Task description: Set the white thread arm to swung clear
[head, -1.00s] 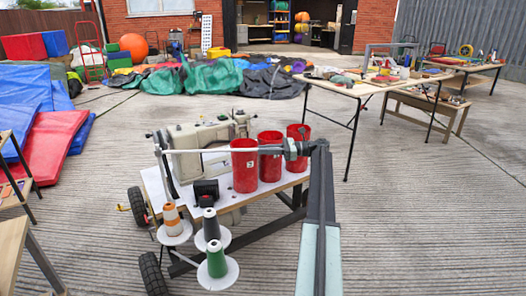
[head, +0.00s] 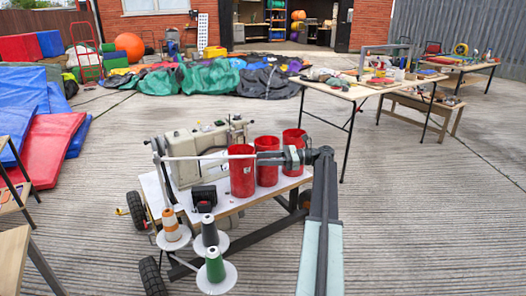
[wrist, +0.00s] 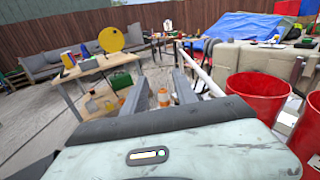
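The white thread arm (head: 205,157) is a thin rod running level from a post at the left of the machine cart, across the front of the sewing machine (head: 200,150), toward the red buckets. My gripper (head: 258,157) is over the red buckets, its dark fingers pointing left beside the rod's right end. In the wrist view the fingers of my gripper (wrist: 160,80) stand apart with nothing gripped between them. The white thread arm (wrist: 206,78) passes just outside the right finger there. Whether they touch cannot be told.
Red buckets (head: 242,178) stand on the cart beneath my gripper. Thread cones, orange (head: 170,218), dark (head: 209,232) and green (head: 215,265), stand on white discs at the cart's front. A tool table (head: 345,92) is behind right. Paving on the right is clear.

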